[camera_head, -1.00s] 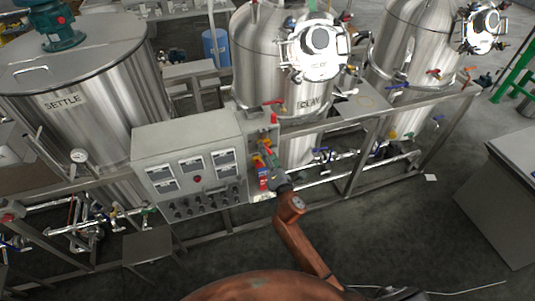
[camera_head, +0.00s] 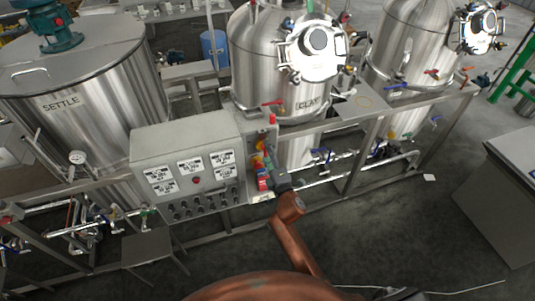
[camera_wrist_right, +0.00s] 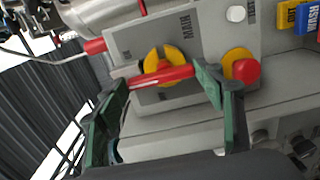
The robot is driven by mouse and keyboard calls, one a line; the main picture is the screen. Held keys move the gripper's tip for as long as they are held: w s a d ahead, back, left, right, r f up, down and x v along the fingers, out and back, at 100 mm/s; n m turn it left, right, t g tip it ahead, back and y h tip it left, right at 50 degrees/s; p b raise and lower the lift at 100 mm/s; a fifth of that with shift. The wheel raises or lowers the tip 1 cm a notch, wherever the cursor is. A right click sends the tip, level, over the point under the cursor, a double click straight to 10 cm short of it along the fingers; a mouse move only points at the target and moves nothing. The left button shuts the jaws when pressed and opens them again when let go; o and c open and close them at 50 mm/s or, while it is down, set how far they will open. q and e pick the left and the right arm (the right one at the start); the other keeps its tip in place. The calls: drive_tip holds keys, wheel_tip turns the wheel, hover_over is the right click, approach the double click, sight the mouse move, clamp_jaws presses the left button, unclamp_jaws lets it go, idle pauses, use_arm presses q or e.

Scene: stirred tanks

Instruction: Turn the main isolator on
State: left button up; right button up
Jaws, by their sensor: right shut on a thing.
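The main isolator (camera_wrist_right: 165,55) is a yellow round switch with a long red handle (camera_wrist_right: 160,76), on a grey box with a "MAIN" label, in the right wrist view. The red handle lies nearly level across the picture, slightly tilted. My right gripper (camera_wrist_right: 163,80) has its two green fingers at the handle's two ends and is shut on it. In the head view, my right gripper (camera_head: 266,166) is at the box's front, and the isolator (camera_head: 260,146) is partly hidden behind it. My left gripper is not in view.
A red button on a yellow disc (camera_wrist_right: 244,70) sits close beside the right finger. Blue and yellow labels (camera_wrist_right: 297,17) are farther right. The grey control panel (camera_head: 190,165) stands left of the box. Steel tanks (camera_head: 280,60) rise behind; open floor (camera_head: 400,225) lies to the right.

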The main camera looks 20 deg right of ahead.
idle(0.3)
drive_tip(key=o, duration=1.2)
drive_tip(key=shift+c, duration=0.2)
drive_tip(key=s, duration=1.2)
drive_tip(key=shift+d, duration=0.2)
